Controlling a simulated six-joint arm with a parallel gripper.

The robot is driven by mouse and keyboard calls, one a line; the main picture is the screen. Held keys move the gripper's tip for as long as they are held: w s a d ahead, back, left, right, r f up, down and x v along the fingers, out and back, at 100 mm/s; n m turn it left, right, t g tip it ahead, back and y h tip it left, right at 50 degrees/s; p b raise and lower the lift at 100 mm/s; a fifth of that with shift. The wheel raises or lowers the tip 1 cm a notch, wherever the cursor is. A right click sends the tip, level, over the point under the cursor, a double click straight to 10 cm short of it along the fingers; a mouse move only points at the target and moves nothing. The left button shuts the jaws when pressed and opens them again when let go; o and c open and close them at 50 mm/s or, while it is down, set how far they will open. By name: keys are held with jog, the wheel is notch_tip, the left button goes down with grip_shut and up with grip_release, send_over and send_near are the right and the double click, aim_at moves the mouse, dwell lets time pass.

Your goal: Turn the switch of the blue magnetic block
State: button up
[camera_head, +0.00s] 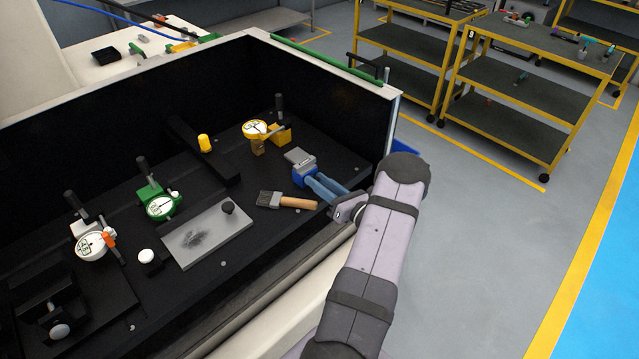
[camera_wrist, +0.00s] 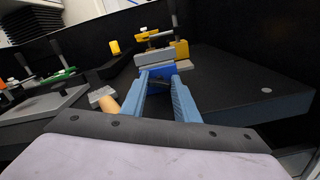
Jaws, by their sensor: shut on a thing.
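The blue magnetic block (camera_head: 304,170) with a grey top stands on the black work surface near its right end. In the wrist view the blue block (camera_wrist: 156,70) is straight ahead. My gripper (camera_head: 316,181) has two blue fingers that reach the block's near side. In the wrist view the fingertips of my gripper (camera_wrist: 160,80) lie either side of a dark part on the block's near face, which appears to be its switch (camera_wrist: 160,83). The fingers are shut on it. The switch is mostly hidden in the head view.
A wooden-handled brush (camera_head: 290,201) lies just left of my fingers. A yellow dial gauge (camera_head: 256,129) and brass-coloured blocks stand behind the block. A grey plate (camera_head: 207,236) with a black knob and a green gauge (camera_head: 160,205) are farther left. Dark walls enclose the surface.

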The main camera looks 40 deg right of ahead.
jog(key=o, duration=1.1)
jog(key=shift+s, duration=0.1)
jog(key=s+b, duration=0.2)
jog(key=s, duration=0.5)
jog(key=shift+s+b, duration=0.1)
jog(key=shift+b, duration=0.2)
jog(key=shift+c, duration=0.7)
